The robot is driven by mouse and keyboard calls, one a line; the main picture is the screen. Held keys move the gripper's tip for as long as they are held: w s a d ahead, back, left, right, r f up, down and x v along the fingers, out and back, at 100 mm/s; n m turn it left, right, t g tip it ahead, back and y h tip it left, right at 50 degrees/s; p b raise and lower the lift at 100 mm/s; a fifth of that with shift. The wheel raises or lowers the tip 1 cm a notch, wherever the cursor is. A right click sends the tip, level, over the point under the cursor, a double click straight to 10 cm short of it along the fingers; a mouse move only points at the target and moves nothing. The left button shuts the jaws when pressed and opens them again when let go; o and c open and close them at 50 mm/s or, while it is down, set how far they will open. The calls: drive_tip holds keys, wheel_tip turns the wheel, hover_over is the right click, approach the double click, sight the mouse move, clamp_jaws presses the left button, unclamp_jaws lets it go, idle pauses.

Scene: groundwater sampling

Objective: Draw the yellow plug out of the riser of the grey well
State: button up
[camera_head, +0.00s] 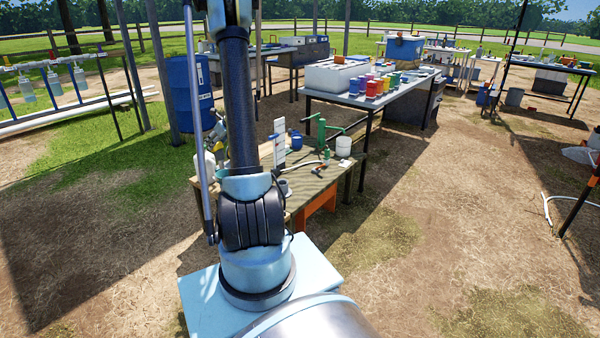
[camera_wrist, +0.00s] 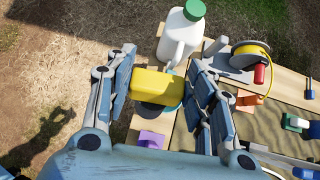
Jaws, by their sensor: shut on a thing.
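In the wrist view my gripper (camera_wrist: 159,84) is shut on the yellow plug (camera_wrist: 158,84), with one finger on its left side and the other on its right. Below the plug a dark round shape with a teal edge (camera_wrist: 160,111) shows partly. It may belong to the well, but its riser is not clearly visible, and I cannot tell whether the plug's lower end is inside it.
A white jug (camera_wrist: 179,38) with a green cap stands just beyond the plug. A yellow reel (camera_wrist: 250,51) with a red handle is to the right. A purple block (camera_wrist: 151,139) lies nearer. The wooden work table (camera_head: 318,187) carries several other tools; bare ground lies left of it.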

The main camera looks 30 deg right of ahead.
drive_tip(key=d+f+n+g, duration=0.2)
drive_tip(key=d+f+g, duration=0.3)
drive_tip(key=d, duration=0.4)
drive_tip(key=n+g+h, duration=0.5)
drive_tip(key=n+h, duration=0.1)
drive_tip(key=h, duration=0.4)
hover_over(303, 185)
drive_tip(key=a, duration=0.1)
drive_tip(key=f, duration=1.6)
drive_tip(key=shift+w, duration=0.35)
drive_tip(key=shift+f, duration=2.5)
drive_tip(key=shift+f, duration=0.95)
drive_tip(key=o, duration=1.1)
drive_tip(key=shift+s+f, duration=0.1)
drive_tip(key=shift+s, duration=0.05)
drive_tip(key=shift+o, duration=0.2)
drive_tip(key=shift+f, duration=0.35)
drive_tip(key=shift+r, duration=0.2)
drive_tip(key=shift+w+a+r, duration=0.1)
drive_tip(key=shift+w+r, duration=0.1)
